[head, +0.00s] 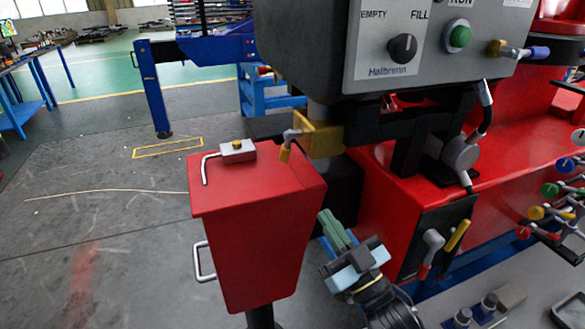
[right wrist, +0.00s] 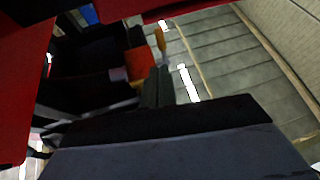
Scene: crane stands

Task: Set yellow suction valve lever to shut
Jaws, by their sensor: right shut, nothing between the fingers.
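Two yellow lever handles show in the head view; I cannot tell by label which is the suction valve lever. One yellow lever (head: 285,153) hangs tilted from a grey joint beside a yellow block (head: 322,138). The other yellow lever (head: 457,236) stands tilted on a black panel, beside a red-handled lever (head: 425,269). My right gripper (head: 331,220) is shut and empty, below the yellow block, apart from both levers. In the right wrist view its fingers (right wrist: 158,88) point toward a yellow handle (right wrist: 160,40). My left gripper is out of view.
A red box stand (head: 255,240) with a side handle stands left of my right gripper. A grey control box (head: 430,45) overhangs above. Several coloured-knob levers (head: 552,213) are at the far right. Open floor (head: 100,240) lies left.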

